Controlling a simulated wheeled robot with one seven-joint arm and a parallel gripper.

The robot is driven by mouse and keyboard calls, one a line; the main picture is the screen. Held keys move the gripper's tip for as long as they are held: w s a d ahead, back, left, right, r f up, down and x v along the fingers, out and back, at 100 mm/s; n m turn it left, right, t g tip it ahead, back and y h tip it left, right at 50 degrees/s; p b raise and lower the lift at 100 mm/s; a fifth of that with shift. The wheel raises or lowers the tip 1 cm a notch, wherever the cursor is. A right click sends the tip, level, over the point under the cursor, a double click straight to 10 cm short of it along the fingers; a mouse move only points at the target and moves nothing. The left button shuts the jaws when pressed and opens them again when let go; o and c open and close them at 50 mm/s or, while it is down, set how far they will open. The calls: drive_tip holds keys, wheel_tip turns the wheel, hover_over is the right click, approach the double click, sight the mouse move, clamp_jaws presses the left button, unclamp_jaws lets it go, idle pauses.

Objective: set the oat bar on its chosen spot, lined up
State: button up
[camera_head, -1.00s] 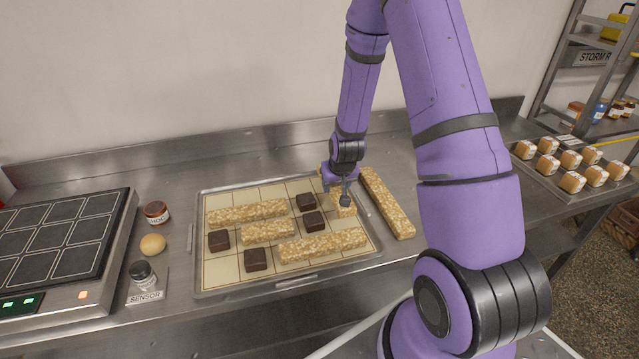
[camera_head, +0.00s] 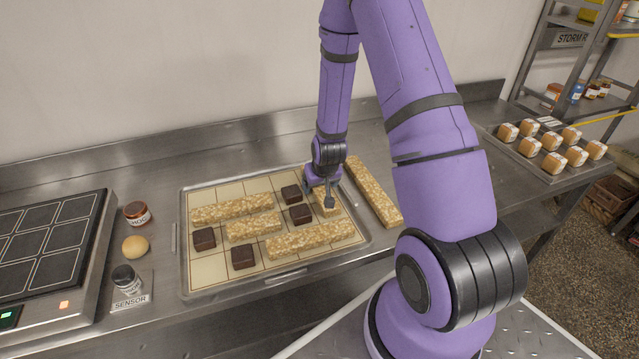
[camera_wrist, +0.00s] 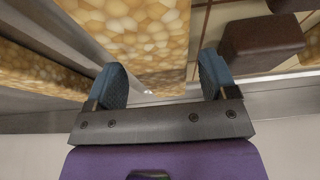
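A short oat bar (camera_head: 329,206) lies in the right column of the shallow metal tray (camera_head: 187,262), partly hidden by my gripper. My gripper (camera_head: 326,198) is low over this bar. In the wrist view the bar (camera_wrist: 137,45) runs up between the fingers of my gripper (camera_wrist: 163,82). A thin gap shows between the bar and the right finger. The left finger overlaps the bar's edge in the picture, so contact there is unclear. The fingers stand apart. The bar looks roughly parallel to the tray's right rim.
Other oat bars (camera_head: 232,208) and several dark brownies (camera_head: 243,257) lie on the gridded tray. A long oat bar (camera_head: 373,191) lies on the counter just right of the tray. Jars and a bun (camera_head: 135,246) stand left. A tray of small cakes (camera_head: 552,163) is far right.

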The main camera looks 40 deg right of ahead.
drive_tip(key=shift+r, duration=0.1)
drive_tip(key=s+a+r+n, duration=0.1)
drive_tip(key=s+a+r, duration=0.2)
drive_tip(key=r, duration=0.7)
drive_tip(key=s+a+r, duration=0.3)
drive_tip(key=s+r, duration=0.1)
drive_tip(key=r, duration=0.6)
drive_tip(key=s+a+r+n, duration=0.1)
drive_tip(key=s+a+r, duration=0.15)
drive_tip(key=r, duration=0.75)
drive_tip(key=s+a+r, duration=0.2)
drive_tip(key=s+r, duration=0.3)
drive_tip(key=s, duration=0.3)
drive_tip(key=s+a+r+n+t+y, duration=0.1)
drive_tip(key=s+a+r, duration=0.1)
drive_tip(key=s+r, duration=0.4)
drive_tip(key=s, duration=0.3)
drive_tip(key=shift+a+r, duration=0.2)
drive_tip(key=shift+a, duration=0.1)
